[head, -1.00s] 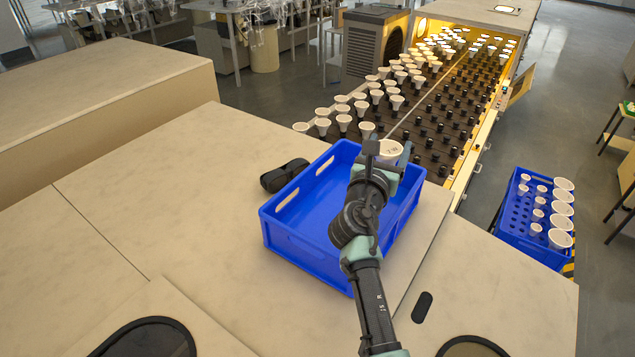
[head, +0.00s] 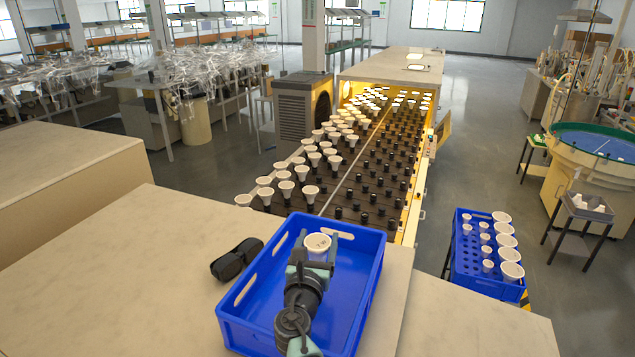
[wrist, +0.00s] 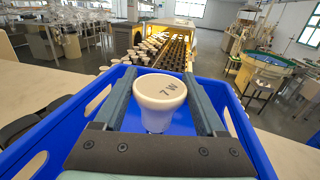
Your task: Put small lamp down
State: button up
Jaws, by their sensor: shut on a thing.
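A small white lamp (head: 317,246) is held in my gripper (head: 319,248) over the inside of the blue crate (head: 362,283) on the table. In the wrist view the lamp (wrist: 159,100) stands upright between the two fingers, with "7 W" on its pale round face. My gripper (wrist: 163,95) is shut on it. The crate's floor (wrist: 182,122) shows beneath the lamp and appears empty where visible. I cannot tell whether the lamp's lower end touches the floor; it is hidden by the gripper's body.
A burn-in rack (head: 345,185) with rows of white lamps on the left and empty dark sockets on the right stands beyond the crate. A second blue crate (head: 470,262) holding lamps is at the right. A black object (head: 237,259) lies left of the near crate.

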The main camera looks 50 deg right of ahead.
jog(key=shift+d+f, duration=0.1)
jog(key=shift+f, duration=0.3)
jog(key=shift+f+b, duration=0.4)
jog(key=shift+s+f, duration=0.1)
jog(key=shift+f, duration=0.2)
jog(key=o, duration=1.3)
jog(key=shift+f, duration=0.2)
jog(key=shift+a, duration=0.2)
jog(key=shift+r+p, duration=0.35)
jog(key=shift+r, duration=0.2)
jog(key=shift+r+v, duration=0.15)
jog(key=shift+v, duration=1.65)
jog(key=shift+r+v, duration=0.2)
jog(key=shift+v, duration=1.6)
